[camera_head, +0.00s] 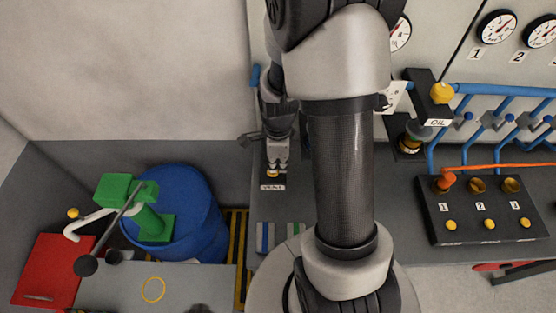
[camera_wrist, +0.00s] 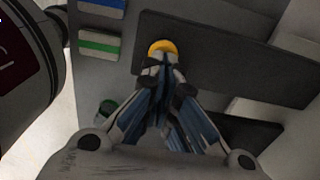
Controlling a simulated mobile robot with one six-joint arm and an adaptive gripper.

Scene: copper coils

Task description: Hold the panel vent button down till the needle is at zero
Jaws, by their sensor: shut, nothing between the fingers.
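The yellow vent button (camera_head: 272,174) sits on a dark plate with a white label (camera_head: 272,187), left of my arm in the head view. My gripper (camera_head: 277,166) points down at it with the fingers shut and empty. In the wrist view the closed fingertips (camera_wrist: 166,58) overlap the near edge of the yellow button (camera_wrist: 162,45). They are at or very close to its top; I cannot tell whether it is pressed in. A dial gauge (camera_head: 401,33) on the wall is partly hidden by my arm, and its needle cannot be read.
Gauges numbered 1 (camera_head: 497,27) and 2 (camera_head: 541,32) hang at upper right. Blue pipes (camera_head: 500,90) and a black box (camera_head: 480,236) with yellow buttons stand right of my arm. A blue barrel (camera_head: 196,225) and green pump (camera_head: 150,222) are at left.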

